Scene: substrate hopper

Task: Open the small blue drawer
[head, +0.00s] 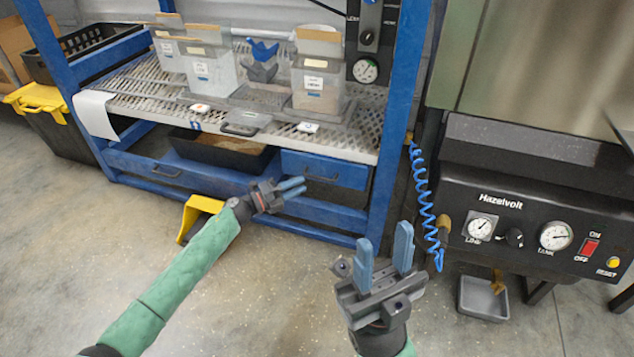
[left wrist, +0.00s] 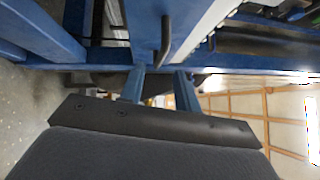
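The small blue drawer (head: 350,173) sits under the right end of the perforated shelf and looks closed. Its dark bar handle (head: 324,180) is on its front. My left gripper (head: 297,187) is just left of the handle in the head view, with its blue fingers pointing at the drawer. In the left wrist view the fingers (left wrist: 160,85) are apart with nothing between them, and the dark handle (left wrist: 166,40) stands ahead of the gap, apart from the fingertips. My right gripper (head: 384,245) is open and empty, low in front, fingers upward.
A black tray (head: 222,150) of brown material lies left of the drawer. Clear bins (head: 318,88) stand on the shelf (head: 345,140). A blue post (head: 393,120) and coiled hose (head: 424,195) are right of the drawer. A black machine (head: 540,215) stands at right.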

